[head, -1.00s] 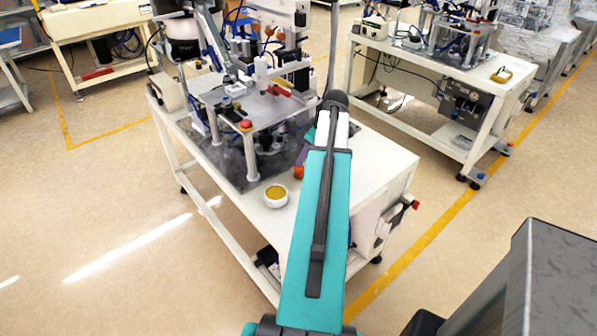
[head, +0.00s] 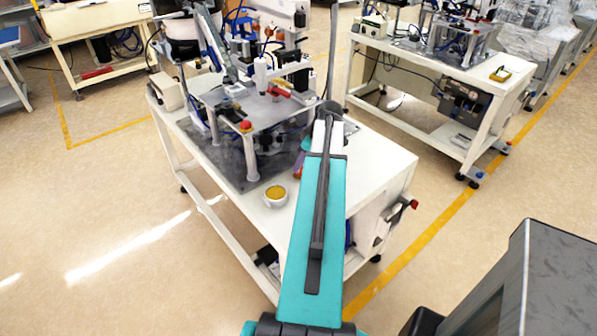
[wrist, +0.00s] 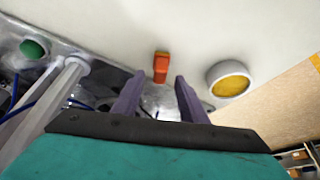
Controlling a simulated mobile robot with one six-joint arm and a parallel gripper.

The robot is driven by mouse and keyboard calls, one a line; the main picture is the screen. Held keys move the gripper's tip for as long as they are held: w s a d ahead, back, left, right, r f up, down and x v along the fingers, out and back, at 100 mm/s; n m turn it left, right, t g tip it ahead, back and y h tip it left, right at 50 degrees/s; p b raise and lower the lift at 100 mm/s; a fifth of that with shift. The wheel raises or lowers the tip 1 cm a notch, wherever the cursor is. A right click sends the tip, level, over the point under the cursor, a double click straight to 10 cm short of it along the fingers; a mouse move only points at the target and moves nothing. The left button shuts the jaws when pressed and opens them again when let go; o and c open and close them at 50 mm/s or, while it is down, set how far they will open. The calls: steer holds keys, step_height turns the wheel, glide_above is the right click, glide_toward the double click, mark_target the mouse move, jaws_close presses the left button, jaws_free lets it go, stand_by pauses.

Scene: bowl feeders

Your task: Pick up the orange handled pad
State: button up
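The orange handled pad (wrist: 161,67) shows in the wrist view as a small orange block on the pale tabletop. It lies just beyond my fingertips, roughly in line with the gap between them. My gripper (wrist: 160,78) is open, with its two purple fingers apart and nothing visibly held between them. A grey patch shows between the fingers; I cannot tell whether it belongs to the pad. In the head view my arm hides most of the gripper and the pad.
A white round dish with yellow contents (wrist: 229,80) stands right of the pad, also in the head view (head: 275,195). The machine frame with metal posts (head: 250,158) stands close on the left of the white bench (head: 385,168). The bench's right part looks clear.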

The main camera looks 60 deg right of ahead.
steer(key=shift+p+x, duration=0.55)
steer(key=shift+x, duration=1.2)
steer(key=shift+s, duration=0.1)
jaws_close()
steer(key=shift+r, duration=0.1)
steer(key=shift+r+b, duration=1.3)
steer(key=shift+r, duration=3.6)
steer(key=shift+s, duration=0.15)
